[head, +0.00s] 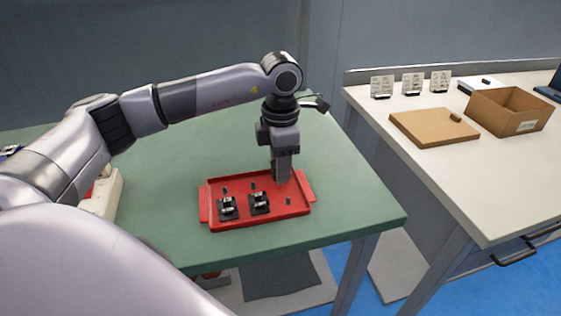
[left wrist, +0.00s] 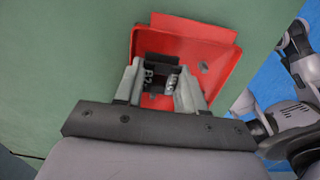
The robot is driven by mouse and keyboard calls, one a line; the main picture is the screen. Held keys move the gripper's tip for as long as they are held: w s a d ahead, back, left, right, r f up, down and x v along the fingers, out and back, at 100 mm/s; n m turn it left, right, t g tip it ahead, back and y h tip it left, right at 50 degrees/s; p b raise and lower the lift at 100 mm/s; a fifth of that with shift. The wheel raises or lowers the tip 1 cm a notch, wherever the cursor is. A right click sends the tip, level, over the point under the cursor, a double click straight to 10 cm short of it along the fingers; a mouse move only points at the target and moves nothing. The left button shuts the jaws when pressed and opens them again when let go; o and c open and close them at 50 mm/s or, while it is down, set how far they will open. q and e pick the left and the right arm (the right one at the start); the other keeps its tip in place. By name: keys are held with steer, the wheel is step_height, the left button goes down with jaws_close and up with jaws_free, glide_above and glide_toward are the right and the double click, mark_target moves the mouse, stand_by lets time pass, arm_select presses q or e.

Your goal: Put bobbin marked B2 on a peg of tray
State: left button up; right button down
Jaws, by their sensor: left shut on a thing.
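The red tray (head: 262,223) lies on the green table, and its end shows in the left wrist view (left wrist: 215,50). My left gripper (head: 282,179) points down over the tray's back right part. In the left wrist view its fingers (left wrist: 160,75) are shut on a black bobbin marked B2 (left wrist: 158,66). In the head view the fingers largely hide this bobbin, so I cannot tell whether it touches a peg. Two other black bobbins sit in the tray, one at left (head: 228,208) and one in the middle (head: 260,203). My right gripper is not in view.
A bare peg (head: 288,201) stands at the tray's front right. The green table (head: 340,200) is clear around the tray. A white bench (head: 480,180) at right holds a brown board (head: 433,128), an open cardboard box (head: 510,112) and several small cards.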

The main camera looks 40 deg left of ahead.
arm_select(q)
steer(key=shift+f, duration=0.25)
steer(key=shift+f+b, duration=0.75)
steer(key=shift+f, duration=0.15)
steer(key=o, duration=1.1)
step_height(320, 180, up, 6)
steer(key=shift+r, duration=0.65)
